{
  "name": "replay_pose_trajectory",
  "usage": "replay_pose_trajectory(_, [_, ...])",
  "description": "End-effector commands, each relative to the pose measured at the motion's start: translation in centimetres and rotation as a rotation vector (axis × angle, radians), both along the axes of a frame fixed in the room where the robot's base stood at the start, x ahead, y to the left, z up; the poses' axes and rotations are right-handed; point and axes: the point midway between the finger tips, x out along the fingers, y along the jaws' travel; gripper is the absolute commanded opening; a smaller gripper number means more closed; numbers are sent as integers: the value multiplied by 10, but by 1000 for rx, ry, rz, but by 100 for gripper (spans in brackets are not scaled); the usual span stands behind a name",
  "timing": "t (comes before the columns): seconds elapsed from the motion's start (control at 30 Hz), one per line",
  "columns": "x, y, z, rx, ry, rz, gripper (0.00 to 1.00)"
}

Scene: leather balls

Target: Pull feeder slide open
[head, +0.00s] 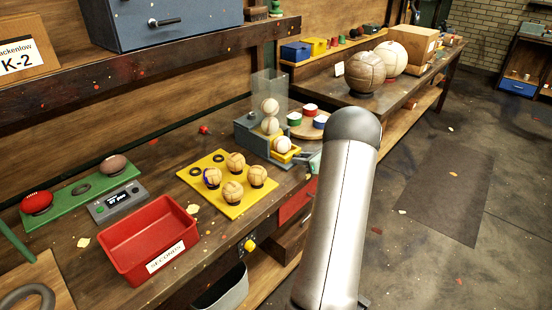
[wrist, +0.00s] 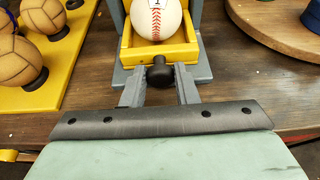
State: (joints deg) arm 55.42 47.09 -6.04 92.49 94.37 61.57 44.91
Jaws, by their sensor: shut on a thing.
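The feeder (head: 250,132) is a grey housing with a clear upright tube (head: 268,88) holding stacked white balls (head: 270,106). Its yellow slide (head: 284,156) sits at the front of the housing and carries a white ball (head: 282,144). In the wrist view the slide (wrist: 190,50) holds this red-stitched ball (wrist: 157,18), marked with a label. A black knob (wrist: 159,72) sticks out from the slide's front. My gripper (wrist: 160,84) is shut on the knob, one grey finger on each side. In the head view my arm hides part of the gripper.
A yellow board (head: 205,172) with several tan balls lies left of the feeder. A round wooden stand (head: 305,130) with coloured tins is close on its right. A red bin (head: 130,262) is at front left. The bench edge runs just below my gripper.

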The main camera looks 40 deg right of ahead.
Motion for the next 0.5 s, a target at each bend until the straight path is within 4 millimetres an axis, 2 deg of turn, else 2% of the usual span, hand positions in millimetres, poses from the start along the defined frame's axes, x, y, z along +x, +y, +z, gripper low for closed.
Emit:
replay_pose_trajectory(0.13, [-16,1,0,-1,-3,8,0])
replay_pose_trajectory(0.43, [-17,1,1,1,-3,9,0])
replay_pose_trajectory(0.47, [-17,1,1,1,-3,9,32])
replay_pose_trajectory(0.5, [-17,1,1,1,-3,9,43])
